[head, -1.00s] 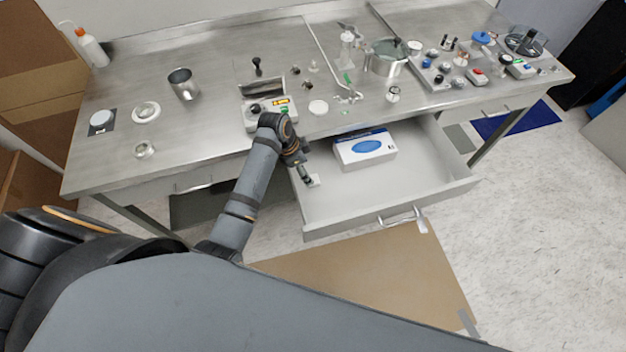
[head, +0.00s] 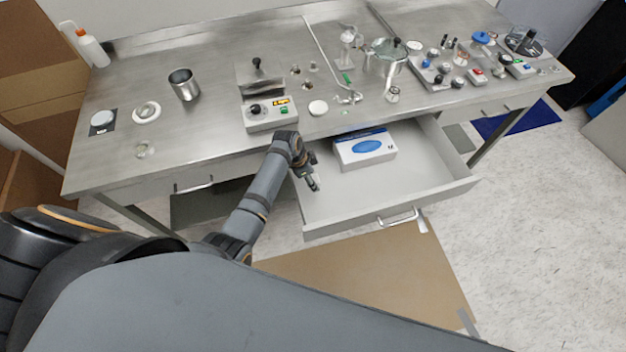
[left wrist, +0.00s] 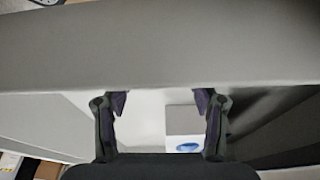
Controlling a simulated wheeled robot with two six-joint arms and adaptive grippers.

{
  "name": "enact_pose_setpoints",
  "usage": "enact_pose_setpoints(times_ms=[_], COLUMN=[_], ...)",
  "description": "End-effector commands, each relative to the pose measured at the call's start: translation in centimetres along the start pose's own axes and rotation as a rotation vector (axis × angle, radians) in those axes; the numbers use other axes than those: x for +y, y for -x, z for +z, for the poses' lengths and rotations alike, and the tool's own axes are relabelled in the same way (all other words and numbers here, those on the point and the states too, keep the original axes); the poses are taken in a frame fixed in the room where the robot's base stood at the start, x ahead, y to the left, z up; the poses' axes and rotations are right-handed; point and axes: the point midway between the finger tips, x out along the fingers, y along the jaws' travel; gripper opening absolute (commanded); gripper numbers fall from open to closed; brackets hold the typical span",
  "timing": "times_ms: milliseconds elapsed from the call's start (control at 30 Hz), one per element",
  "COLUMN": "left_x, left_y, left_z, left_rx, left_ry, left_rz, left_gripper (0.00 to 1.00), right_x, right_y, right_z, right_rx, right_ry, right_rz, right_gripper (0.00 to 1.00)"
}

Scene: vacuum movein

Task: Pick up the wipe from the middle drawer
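The wipe box is a white box (head: 352,159) with a blue oval on its face. It sits at the back left inside the open middle drawer (head: 400,185), below the table's front edge. In the left wrist view the box (left wrist: 185,125) shows between the fingers, nearer the right one. My left gripper (head: 314,184) is over the left part of the drawer, to the left of and nearer than the box. The left wrist view shows its two fingers (left wrist: 160,103) apart with nothing held between them. My right gripper is in neither view.
The steel table (head: 220,120) carries a control box with a knob (head: 270,116), a metal cup (head: 184,84), glassware and small devices. Its front edge overhangs the back of the drawer. The drawer's right side is empty. The drawer handle (head: 398,217) faces the front.

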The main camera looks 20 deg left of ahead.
Motion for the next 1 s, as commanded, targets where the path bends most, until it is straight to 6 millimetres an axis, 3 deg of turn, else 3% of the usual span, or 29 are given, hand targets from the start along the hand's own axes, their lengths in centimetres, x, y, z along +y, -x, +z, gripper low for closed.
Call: enact_pose_setpoints(times_ms=[33, 233, 633, 767, 1000], left_x=[0.0, 0.0, -0.1, -0.1, 3.8], left_y=[0.0, 0.0, 0.8, 2.9, 9.0], left_z=[0.0, 0.0, -0.3, -1.0, 0.0], left_rx=[0.0, 0.0, 0.002, 0.003, 0.003], left_ry=[0.0, 0.0, 0.0, -0.002, -0.001], left_rz=[0.0, 0.0, -0.002, -0.004, -0.002], left_gripper=[0.48, 0.23, 0.22, 0.22, 0.22], right_x=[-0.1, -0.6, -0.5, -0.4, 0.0], right_y=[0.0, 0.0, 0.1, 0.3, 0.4], right_z=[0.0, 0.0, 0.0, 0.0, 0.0], right_rx=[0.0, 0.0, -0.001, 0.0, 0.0], right_ry=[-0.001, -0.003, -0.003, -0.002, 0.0], right_rz=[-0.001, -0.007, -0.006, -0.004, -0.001], right_gripper=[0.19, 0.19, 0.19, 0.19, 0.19])
